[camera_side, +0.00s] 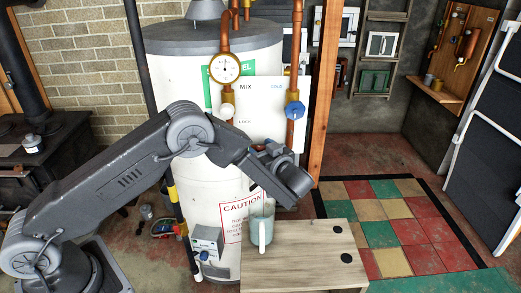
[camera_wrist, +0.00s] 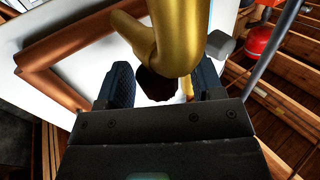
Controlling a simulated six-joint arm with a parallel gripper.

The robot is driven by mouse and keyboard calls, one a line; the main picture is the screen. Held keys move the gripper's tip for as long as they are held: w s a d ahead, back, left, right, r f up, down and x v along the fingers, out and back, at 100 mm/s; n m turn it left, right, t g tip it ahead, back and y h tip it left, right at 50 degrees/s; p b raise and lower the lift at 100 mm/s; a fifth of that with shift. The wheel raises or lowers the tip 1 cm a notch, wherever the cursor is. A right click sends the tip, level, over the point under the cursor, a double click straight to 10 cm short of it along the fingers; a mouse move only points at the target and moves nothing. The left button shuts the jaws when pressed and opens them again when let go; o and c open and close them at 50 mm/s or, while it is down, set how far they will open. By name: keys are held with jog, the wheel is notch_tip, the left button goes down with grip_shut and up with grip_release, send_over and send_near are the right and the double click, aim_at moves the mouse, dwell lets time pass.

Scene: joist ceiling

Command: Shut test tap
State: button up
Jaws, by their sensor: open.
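In the wrist view a curved brass tap (camera_wrist: 182,35) hangs close in front of my gripper (camera_wrist: 163,88), its dark round mouth facing me. The two dark ribbed fingers stand apart on either side of that mouth. I cannot tell if either touches it. A grey stub (camera_wrist: 220,44) sticks out at the tap's right; whether it is the handle is unclear. In the side view my wrist hides the tap and the fingertips, in front of the white tank (camera_side: 200,180). A jug (camera_side: 262,224) with pale blue contents stands below my wrist on the wooden bench (camera_side: 300,262).
Copper pipes with a gauge (camera_side: 225,68), a white knob (camera_side: 227,110) and a blue knob (camera_side: 294,110) rise above my wrist. A small grey box (camera_side: 207,242) stands left of the bench. A wooden post (camera_side: 325,90) is at the right, with open tiled floor beyond.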

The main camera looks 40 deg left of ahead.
jog(key=c, duration=0.9)
jog(key=shift+m+t, duration=0.3)
jog(key=shift+t, duration=0.1)
jog(key=m+t+h, duration=0.1)
jog(key=m+t, duration=0.1)
jog(key=t, duration=0.1)
jog(key=m+t+h, duration=0.1)
jog(key=m+t, duration=0.1)
jog(key=shift+t+h, duration=0.4)
jog(key=shift+d+m+t+h, duration=0.1)
jog(key=shift+m+t+h, duration=2.15)
jog(key=shift+h, duration=0.25)
jog(key=shift+t+h, duration=0.25)
jog(key=shift+h, duration=0.05)
jog(key=o, duration=0.9)
